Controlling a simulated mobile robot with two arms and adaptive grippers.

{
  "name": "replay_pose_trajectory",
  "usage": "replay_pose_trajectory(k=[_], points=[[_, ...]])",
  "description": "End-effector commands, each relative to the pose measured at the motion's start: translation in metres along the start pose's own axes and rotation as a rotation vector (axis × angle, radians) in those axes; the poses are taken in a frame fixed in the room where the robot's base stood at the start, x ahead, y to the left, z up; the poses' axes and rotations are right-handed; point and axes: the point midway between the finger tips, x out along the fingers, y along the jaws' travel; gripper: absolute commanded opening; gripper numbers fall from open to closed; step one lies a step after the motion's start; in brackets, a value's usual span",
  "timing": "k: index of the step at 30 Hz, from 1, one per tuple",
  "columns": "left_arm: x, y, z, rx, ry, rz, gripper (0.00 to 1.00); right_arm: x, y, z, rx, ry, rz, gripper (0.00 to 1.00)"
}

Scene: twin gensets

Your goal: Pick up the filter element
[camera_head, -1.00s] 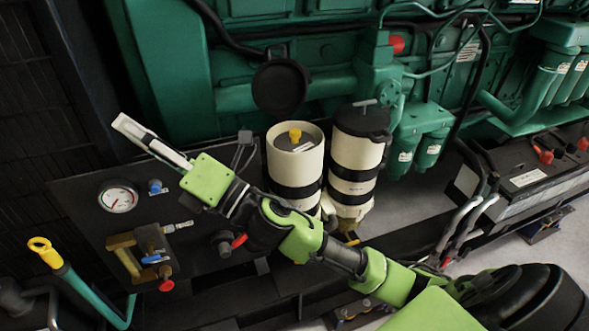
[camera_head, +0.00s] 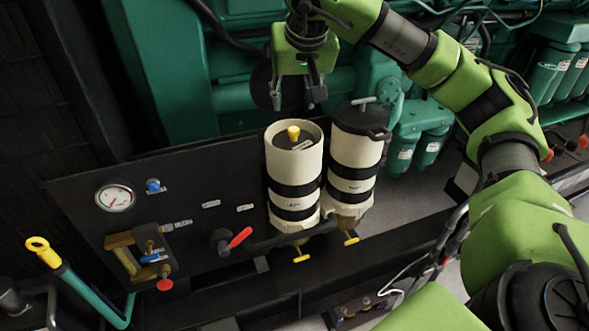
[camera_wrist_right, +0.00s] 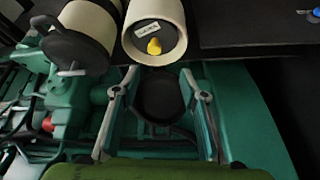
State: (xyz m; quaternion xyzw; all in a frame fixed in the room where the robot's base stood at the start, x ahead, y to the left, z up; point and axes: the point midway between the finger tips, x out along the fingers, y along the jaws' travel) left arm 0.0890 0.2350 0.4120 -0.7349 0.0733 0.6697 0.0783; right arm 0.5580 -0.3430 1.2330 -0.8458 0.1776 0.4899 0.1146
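The filter element (camera_head: 294,140) sits inside the left of two cream canisters with black bands (camera_head: 294,180). Only its grey top with a label and a yellow knob shows. That canister is open, and its round black lid (camera_head: 262,87) is swung back behind it. My right gripper (camera_head: 298,102) points down, open and empty, above and just behind the open canister, apart from the knob. In the right wrist view, the open fingers (camera_wrist_right: 158,72) flank the lid, and the element's yellow knob (camera_wrist_right: 154,46) lies just beyond the fingertips. My left gripper is out of view.
The right canister (camera_head: 355,155) stands close beside, closed by a black lid with a T-handle. The green engine (camera_head: 225,100) is behind. A black panel with a gauge (camera_head: 115,198) and a red-handled valve (camera_head: 235,239) are at the left.

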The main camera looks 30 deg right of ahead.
Motion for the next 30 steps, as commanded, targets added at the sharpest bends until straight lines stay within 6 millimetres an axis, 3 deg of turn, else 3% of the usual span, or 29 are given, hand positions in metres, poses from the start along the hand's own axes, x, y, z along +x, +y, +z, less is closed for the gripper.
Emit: replay_pose_trajectory(k=[4,13,22,30], points=[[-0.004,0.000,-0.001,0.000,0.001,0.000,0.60,0.012,0.009,-0.003,-0.004,0.003,0.028,0.40],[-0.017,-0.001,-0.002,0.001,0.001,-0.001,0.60,0.069,0.009,-0.002,-0.003,0.001,0.024,0.40],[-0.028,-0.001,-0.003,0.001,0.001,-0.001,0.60,0.092,0.011,-0.002,-0.003,0.002,0.023,0.40],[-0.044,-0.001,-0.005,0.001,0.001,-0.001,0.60,0.130,0.015,0.002,-0.003,0.003,0.021,0.40]])
